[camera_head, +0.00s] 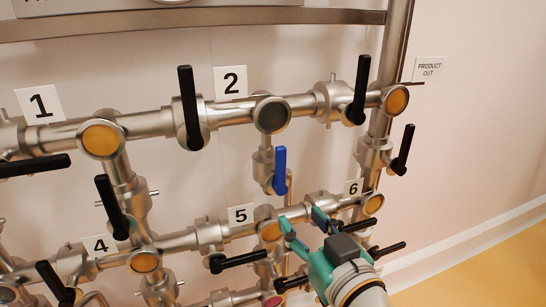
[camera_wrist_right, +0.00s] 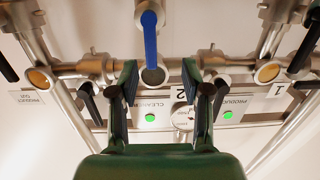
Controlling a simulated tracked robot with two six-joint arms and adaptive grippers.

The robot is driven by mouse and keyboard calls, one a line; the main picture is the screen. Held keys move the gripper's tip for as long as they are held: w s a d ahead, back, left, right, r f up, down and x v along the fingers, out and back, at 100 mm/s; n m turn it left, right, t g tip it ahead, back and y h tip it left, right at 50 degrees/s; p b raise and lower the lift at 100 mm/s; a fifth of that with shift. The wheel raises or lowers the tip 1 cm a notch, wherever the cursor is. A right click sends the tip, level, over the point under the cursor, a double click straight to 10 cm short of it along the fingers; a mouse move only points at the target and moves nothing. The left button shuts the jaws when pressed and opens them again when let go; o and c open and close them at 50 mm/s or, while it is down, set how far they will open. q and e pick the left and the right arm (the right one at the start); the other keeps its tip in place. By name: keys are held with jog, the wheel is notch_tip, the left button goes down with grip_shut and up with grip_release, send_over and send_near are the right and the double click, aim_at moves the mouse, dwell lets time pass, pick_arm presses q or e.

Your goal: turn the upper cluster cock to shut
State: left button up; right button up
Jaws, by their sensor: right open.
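A small cock with a blue lever (camera_head: 280,170) sits on the short vertical pipe below label 2. No label reads "upper cluster", so I cannot confirm its name. Its lever stands upright, in line with that pipe. My right gripper (camera_head: 302,222) is open and empty, below and in front of the lever in the head view. In the wrist view, which is upside down, the blue lever (camera_wrist_right: 150,38) lies between and beyond the two open fingers (camera_wrist_right: 160,80), apart from both. My left gripper is not in view.
Black levers stand around: one left of label 2 (camera_head: 189,108), one on the right of the upper pipe (camera_head: 359,90), and one under label 5 (camera_head: 238,260). A round pipe end (camera_head: 271,115) is just above the blue lever. Open floor (camera_head: 490,270) lies right.

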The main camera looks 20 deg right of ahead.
notch_tip(320, 180, up, 4)
jog(key=s+d+f+t, duration=0.1)
jog(key=s, duration=0.1)
jog(key=p, duration=0.1)
send_near(283, 162)
jog(key=w, duration=0.3)
jog(key=w+p, duration=0.1)
jog(key=w, duration=0.7)
jog(key=shift+a, duration=0.25)
jog(key=shift+c, duration=0.3)
grip_shut()
